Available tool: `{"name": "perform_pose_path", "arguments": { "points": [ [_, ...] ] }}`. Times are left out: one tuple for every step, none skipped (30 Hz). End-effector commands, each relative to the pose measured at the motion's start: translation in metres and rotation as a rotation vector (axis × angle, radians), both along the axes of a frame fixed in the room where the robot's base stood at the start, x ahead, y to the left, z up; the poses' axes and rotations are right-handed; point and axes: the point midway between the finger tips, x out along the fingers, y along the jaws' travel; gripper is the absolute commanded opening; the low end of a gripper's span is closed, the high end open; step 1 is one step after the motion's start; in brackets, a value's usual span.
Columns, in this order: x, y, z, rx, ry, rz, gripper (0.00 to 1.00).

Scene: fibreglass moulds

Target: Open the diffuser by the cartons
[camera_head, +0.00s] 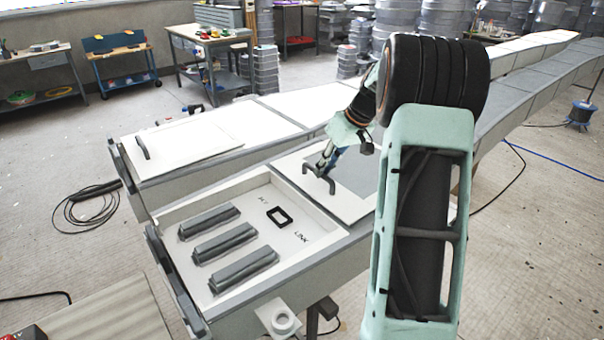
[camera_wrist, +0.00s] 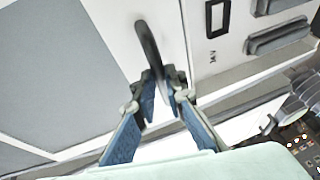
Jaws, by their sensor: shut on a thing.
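A white sliding panel with a dark bow handle, seemingly the diffuser (camera_head: 345,208), lies on the near long housing, just right of an open compartment (camera_head: 320,243). The panel also shows in the wrist view (camera_wrist: 112,22). My gripper (camera_head: 326,166) is shut on the dark handle (camera_head: 318,182). In the wrist view, my gripper (camera_wrist: 165,88) has its blue fingers around the lower end of the handle (camera_wrist: 148,45). The compartment holds three grey bars (camera_head: 222,243) and a small black frame (camera_head: 279,216). I cannot make out any cartons. My arm hides the panel's right part.
A second white panel (camera_head: 190,148) with its own handle (camera_head: 142,146) covers the parallel housing behind. Black cable (camera_head: 88,205) lies on the floor at left. Workbenches and stacked grey drums (camera_head: 400,22) stand behind.

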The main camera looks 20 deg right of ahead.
Motion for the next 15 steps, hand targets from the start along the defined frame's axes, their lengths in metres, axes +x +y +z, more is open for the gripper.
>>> {"name": "perform_pose_path", "arguments": {
  "points": [
    [0.002,-0.009,0.001,-0.001,0.001,-0.003,0.00],
    [0.003,-0.012,0.001,0.000,0.002,-0.003,0.00],
    [0.004,-0.016,0.001,-0.001,0.001,-0.002,0.00],
    [0.005,-0.019,0.001,-0.001,0.001,-0.002,0.00],
    [0.005,-0.021,0.000,0.000,0.002,-0.001,0.00],
    [0.006,-0.023,0.000,0.000,0.002,-0.001,0.00],
    [0.007,-0.025,0.000,-0.001,0.001,-0.001,0.00],
    [0.007,-0.026,0.000,-0.001,0.001,0.000,0.00],
    [0.007,-0.027,0.000,-0.001,0.001,0.000,0.00],
    [0.008,-0.028,0.000,-0.001,0.001,0.000,0.00],
    [0.008,-0.028,0.000,-0.001,0.001,0.000,0.00],
    [0.008,-0.028,0.000,-0.001,0.001,0.000,0.00],
    [0.008,-0.028,0.000,-0.001,0.001,0.000,0.00],
    [0.008,-0.028,0.000,-0.001,0.001,0.000,0.00],
    [0.008,-0.028,0.000,-0.001,0.001,0.000,0.00]
  ]
}}
